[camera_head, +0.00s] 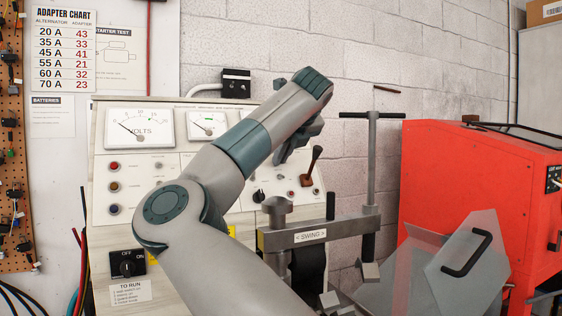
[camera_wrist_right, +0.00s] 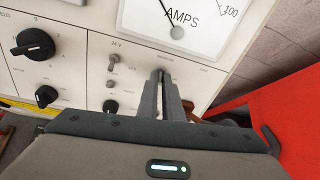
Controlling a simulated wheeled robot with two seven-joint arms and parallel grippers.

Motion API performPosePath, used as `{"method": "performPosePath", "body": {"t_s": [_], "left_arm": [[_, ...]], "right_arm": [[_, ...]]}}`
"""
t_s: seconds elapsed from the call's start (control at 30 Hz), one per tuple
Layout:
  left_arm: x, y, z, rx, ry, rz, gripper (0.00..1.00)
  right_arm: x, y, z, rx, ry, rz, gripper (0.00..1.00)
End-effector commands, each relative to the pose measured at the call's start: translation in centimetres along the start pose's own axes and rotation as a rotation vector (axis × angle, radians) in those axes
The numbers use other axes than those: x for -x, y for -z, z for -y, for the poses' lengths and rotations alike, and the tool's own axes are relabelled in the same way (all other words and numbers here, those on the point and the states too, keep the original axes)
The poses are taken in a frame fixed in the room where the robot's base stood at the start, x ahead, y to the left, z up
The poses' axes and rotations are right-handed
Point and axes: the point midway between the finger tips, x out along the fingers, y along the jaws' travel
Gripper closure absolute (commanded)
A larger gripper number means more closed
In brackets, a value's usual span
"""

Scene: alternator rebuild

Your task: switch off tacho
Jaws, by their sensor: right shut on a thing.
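The test bench panel (camera_head: 170,235) stands at the back, with knobs, lamps and small toggles. My right gripper (camera_head: 281,158) is at the panel, partly hidden by my own arm. In the right wrist view its narrow fingers (camera_wrist_right: 162,76) are closed together at the panel face, below the AMPS meter (camera_wrist_right: 185,22). They are shut on a small toggle switch, which the fingertips hide; its label is too small to read. Another toggle (camera_wrist_right: 113,59) under a 24 V label is just left of the fingers. My left gripper is not in view.
Black rotary knobs (camera_wrist_right: 33,43) are left of the fingers. A brown-based lever (camera_head: 308,178) is right of the gripper. A metal clamp with a SWING label (camera_head: 310,236) stands in front, and a red cabinet (camera_head: 440,180) is at the right.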

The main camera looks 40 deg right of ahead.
Motion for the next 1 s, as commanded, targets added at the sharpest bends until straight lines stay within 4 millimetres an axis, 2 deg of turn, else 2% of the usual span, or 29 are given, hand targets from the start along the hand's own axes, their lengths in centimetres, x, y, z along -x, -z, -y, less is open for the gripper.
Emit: {"method": "performPosePath", "body": {"t_s": [0.47, 0.53, 1.0], "left_arm": [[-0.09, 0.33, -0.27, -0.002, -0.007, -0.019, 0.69], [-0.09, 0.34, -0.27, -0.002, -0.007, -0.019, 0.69], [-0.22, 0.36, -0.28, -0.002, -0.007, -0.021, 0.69]], "right_arm": [[0.11, -0.14, 0.03, 0.0, 0.002, 0.009, 1.0], [0.1, -0.13, 0.02, 0.0, 0.002, 0.009, 0.87], [0.62, -0.04, 0.0, -0.001, 0.001, 0.007, 0.87]]}}
